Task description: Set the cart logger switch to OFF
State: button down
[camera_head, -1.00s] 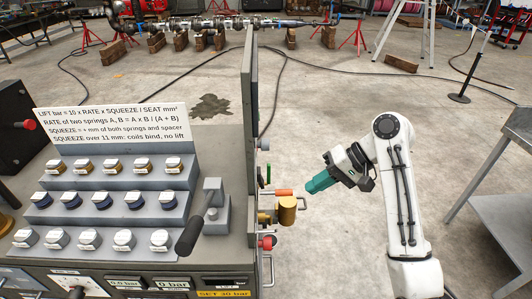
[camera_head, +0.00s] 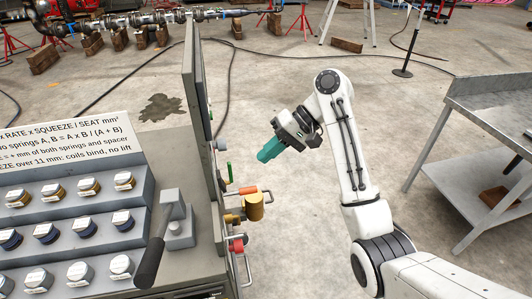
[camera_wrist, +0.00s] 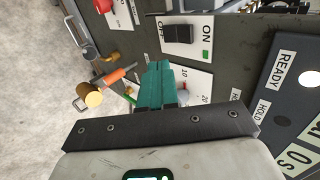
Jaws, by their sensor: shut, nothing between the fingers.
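In the wrist view a black rocker switch (camera_wrist: 178,34) sits on a white plate marked ON and OFF, on the cart's side panel. A small green square (camera_wrist: 206,54) is by the ON mark. Which way the rocker is tipped is unclear, and I read no logger name on it. My gripper (camera_wrist: 163,73) has teal fingers, shut and empty, below the switch in that view and apart from it. In the head view my gripper (camera_head: 268,150) hangs right of the cart (camera_head: 168,262), pointing down-left. The switch face is hidden there.
A brass cylinder (camera_head: 253,208) and an orange handle (camera_head: 249,190) stick out from the cart's side near my gripper. A READY/HOLD panel (camera_wrist: 290,85) shows in the wrist view. A metal table (camera_head: 490,110) stands at right. Open floor lies between cart and table.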

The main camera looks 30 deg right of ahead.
send_near(224, 184)
notch_tip(224, 184, down, 4)
jog(key=a, duration=0.3)
jog(key=shift+w+a+f+p, duration=0.3)
jog(key=shift+w+a+p, duration=0.1)
jog(key=shift+w+a, duration=0.35)
jog(key=shift+a, duration=0.1)
